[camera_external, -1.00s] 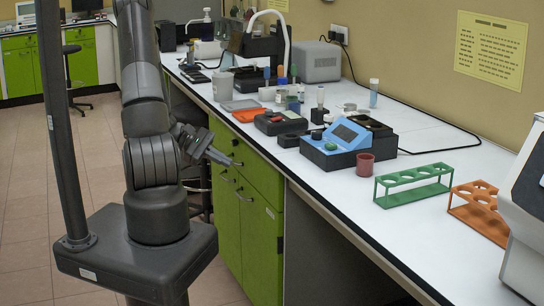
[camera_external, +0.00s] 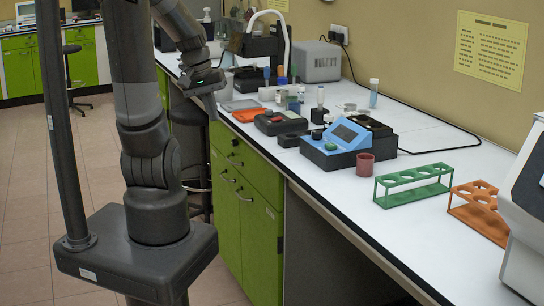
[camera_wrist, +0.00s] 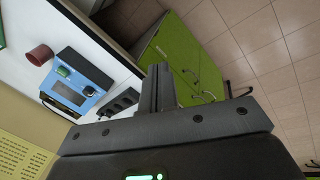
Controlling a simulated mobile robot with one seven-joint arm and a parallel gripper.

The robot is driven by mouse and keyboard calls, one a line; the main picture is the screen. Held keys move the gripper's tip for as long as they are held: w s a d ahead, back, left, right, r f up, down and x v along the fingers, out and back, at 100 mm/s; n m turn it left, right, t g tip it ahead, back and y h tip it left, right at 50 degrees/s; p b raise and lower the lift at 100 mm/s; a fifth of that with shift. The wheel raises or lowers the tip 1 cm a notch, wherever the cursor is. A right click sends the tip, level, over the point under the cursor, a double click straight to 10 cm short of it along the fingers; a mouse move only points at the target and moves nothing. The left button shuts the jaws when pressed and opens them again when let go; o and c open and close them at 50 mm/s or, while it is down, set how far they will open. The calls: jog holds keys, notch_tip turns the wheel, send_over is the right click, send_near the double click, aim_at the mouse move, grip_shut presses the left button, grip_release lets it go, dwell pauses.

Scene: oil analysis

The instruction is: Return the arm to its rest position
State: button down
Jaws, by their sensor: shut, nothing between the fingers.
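My gripper (camera_external: 211,112) is at the upper left in the external view, beside the front edge of the long white bench (camera_external: 420,225) and pointing down. Its fingers are together with nothing between them. In the wrist view my gripper (camera_wrist: 158,75) shows with its fingers closed side by side, the green cabinet behind them. My arm is raised and folded above its dark base.
On the bench are a blue device (camera_external: 337,143), a dark red cup (camera_external: 365,165), a green rack (camera_external: 413,184) and an orange rack (camera_external: 480,212). An orange tray (camera_external: 250,115) lies near the front edge. Green drawers (camera_external: 243,200) stand below.

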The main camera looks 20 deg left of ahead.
jog(key=s+a+r+m+t+y, duration=0.1)
jog(key=s+r+m+t+y, duration=0.1)
jog(key=r, duration=0.6)
jog(key=shift+s+r+m+t+y, duration=0.3)
jog(key=shift+s+m+t, duration=0.2)
jog(key=shift+s+t, duration=0.65)
